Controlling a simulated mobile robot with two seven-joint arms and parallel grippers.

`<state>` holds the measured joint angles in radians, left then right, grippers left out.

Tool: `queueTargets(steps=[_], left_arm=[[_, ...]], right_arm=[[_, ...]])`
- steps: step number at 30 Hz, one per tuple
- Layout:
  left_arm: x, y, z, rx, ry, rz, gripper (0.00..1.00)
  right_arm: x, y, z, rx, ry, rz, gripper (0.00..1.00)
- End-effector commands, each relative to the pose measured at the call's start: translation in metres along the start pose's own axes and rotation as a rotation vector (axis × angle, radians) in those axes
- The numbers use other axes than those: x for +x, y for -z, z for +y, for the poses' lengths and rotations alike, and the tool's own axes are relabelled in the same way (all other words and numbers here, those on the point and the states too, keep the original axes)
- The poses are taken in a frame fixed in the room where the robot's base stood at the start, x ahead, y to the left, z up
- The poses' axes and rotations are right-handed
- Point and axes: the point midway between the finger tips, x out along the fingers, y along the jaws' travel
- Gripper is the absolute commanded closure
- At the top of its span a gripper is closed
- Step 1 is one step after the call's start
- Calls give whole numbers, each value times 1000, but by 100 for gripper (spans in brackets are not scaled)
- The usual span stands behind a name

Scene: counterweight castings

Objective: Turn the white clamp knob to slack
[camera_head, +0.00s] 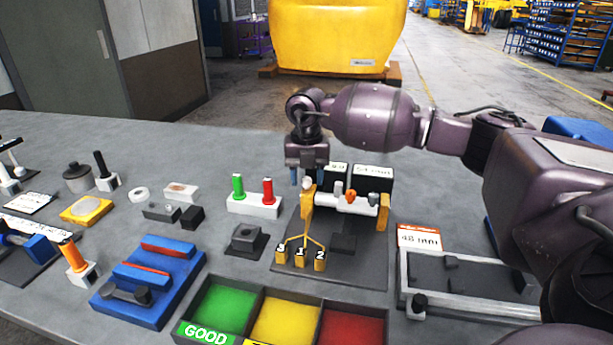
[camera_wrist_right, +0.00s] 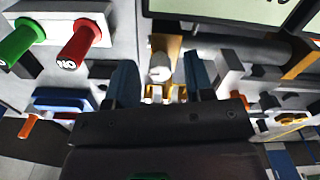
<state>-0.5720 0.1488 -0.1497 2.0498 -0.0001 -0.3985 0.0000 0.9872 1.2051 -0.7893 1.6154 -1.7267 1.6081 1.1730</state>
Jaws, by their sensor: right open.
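A small white knob (camera_head: 307,184) sits at the top of the left orange post of a fixture (camera_head: 308,212). In the right wrist view the white knob (camera_wrist_right: 160,68) lies between two blue fingers, with a gap on each side. I take it to be the clamp knob. My right gripper (camera_head: 308,177) points down over this post, open, with its fingertips about at the knob; contact does not show. It also shows in the right wrist view (camera_wrist_right: 160,82). The knob's setting cannot be read. My left gripper is in no view.
A green handle (camera_head: 238,187) and a red handle (camera_head: 268,191) stand close left of the fixture. Green, yellow and red bins (camera_head: 222,308) lie in front.

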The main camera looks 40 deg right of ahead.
Motion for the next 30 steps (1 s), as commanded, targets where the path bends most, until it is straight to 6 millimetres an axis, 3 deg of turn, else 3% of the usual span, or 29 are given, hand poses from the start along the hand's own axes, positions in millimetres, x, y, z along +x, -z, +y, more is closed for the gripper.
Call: queueTargets(steps=[7,17,30], left_arm=[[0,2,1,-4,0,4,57],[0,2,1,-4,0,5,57],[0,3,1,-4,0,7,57]], right_arm=[[0,0,0,0,0,0,52],[0,0,0,0,0,0,100],[0,0,0,-100,0,0,100]])
